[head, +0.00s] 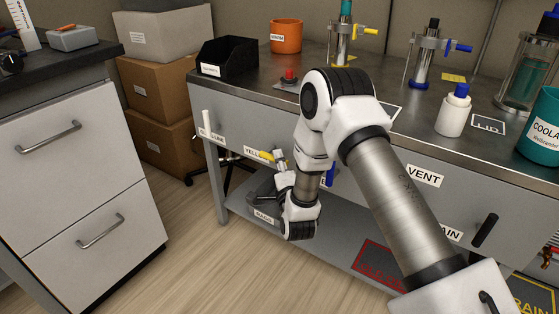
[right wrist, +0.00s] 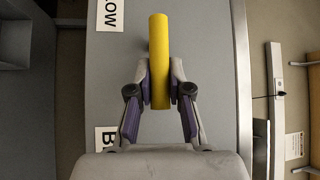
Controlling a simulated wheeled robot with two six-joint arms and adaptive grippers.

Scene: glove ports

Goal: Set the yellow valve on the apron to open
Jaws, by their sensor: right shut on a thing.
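The yellow valve (head: 267,156) is on the grey front apron of the steel bench, beside a label starting "YELL", partly hidden by my gripper. Its yellow handle (right wrist: 159,50) lies lengthwise along the apron, parallel to the label's text. My right gripper (head: 280,163) is at the handle; in the right wrist view its fingers (right wrist: 160,80) are shut on the handle, one on each side. The valve body is hidden behind the handle and fingers. My left gripper is not in view.
A blue handle (head: 330,175) hangs just right of my right wrist, partly hidden. A white handle (head: 207,123) is further left on the apron and a black handle (head: 485,230) far right. A low shelf (head: 335,243) runs beneath.

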